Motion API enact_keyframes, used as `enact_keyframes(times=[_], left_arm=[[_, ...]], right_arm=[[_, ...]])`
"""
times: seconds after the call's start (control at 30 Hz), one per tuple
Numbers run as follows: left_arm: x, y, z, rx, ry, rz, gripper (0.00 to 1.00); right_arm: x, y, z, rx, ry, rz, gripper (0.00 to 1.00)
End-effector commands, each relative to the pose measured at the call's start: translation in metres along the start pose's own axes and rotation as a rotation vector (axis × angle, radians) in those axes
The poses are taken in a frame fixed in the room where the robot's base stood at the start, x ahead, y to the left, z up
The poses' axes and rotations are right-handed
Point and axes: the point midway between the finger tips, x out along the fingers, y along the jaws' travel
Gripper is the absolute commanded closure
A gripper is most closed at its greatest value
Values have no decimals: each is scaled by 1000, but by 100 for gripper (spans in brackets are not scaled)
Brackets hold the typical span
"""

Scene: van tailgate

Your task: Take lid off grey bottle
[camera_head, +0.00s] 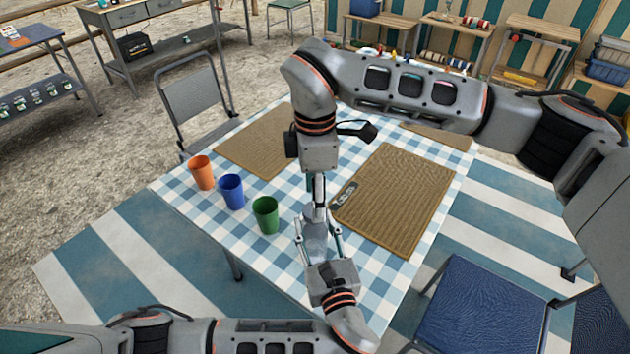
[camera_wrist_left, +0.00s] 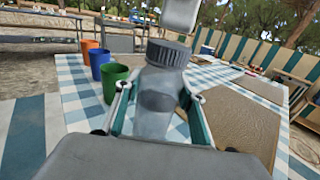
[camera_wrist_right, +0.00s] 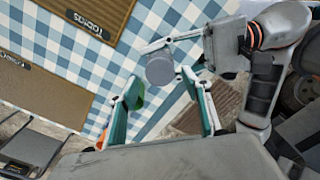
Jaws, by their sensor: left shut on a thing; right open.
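The grey bottle (camera_wrist_left: 155,108) stands upright, its ribbed dark grey lid (camera_wrist_left: 167,54) on top. My left gripper (camera_wrist_left: 155,90) is shut on the bottle's body below the lid; in the head view the bottle (camera_head: 315,240) is partly hidden by both grippers. My right gripper (camera_head: 318,190) is above the bottle, pointing down and open. In the right wrist view the round lid top (camera_wrist_right: 160,70) shows between and just beyond the right fingertips. I cannot tell whether they touch it.
An orange cup (camera_head: 201,173), a blue cup (camera_head: 231,191) and a green cup (camera_head: 265,214) stand left of the bottle on the checked table (camera_head: 180,190). Brown placemats (camera_head: 405,195) lie to the right and behind. A blue chair (camera_head: 480,305) is at front right.

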Motion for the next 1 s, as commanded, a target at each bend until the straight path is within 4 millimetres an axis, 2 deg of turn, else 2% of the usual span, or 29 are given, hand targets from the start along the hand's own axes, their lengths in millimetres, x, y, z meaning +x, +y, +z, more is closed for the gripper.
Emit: enact_keyframes(times=[0.1,0.23,0.6,0.77,1.0], left_arm=[[0,0,0,0,-1,0,100],[0,0,0,0,0,0,100],[0,0,0,0,0,0,100],[0,0,0,0,-1,0,100],[0,0,0,0,-1,0,100]], right_arm=[[16,0,0,0,0,-1,52],[27,0,0,-1,1,-1,52],[32,0,0,-1,0,1,52],[32,0,0,-1,0,1,92],[31,0,0,-31,-1,1,92]])
